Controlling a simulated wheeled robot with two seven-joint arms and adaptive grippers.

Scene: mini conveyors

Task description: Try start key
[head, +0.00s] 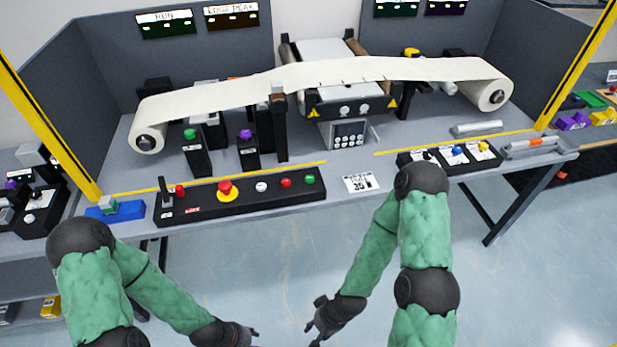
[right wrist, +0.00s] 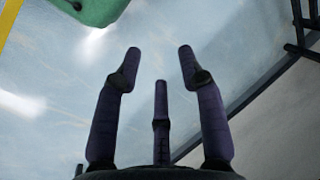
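A long black control panel (head: 240,199) lies along the front edge of the bench. It carries a green button (head: 310,179) at its right end, red (head: 286,183) and white (head: 261,187) buttons, a large red button on a yellow base (head: 225,189), another red button (head: 180,190) and a lever (head: 165,191). I cannot read which is the start key. My right gripper (head: 314,330) hangs low in front of the bench, away from the panel; its three fingers are spread and empty in the right wrist view (right wrist: 160,70). My left gripper (head: 256,335) is also low, partly cut off.
A web machine (head: 352,104) with a pale strip between two rolls stands on the bench. A smaller keyed panel (head: 455,157) is at right, a printed card (head: 361,183) between panels. A blue block (head: 117,213) is left. Yellow posts flank the bench; the floor in front is clear.

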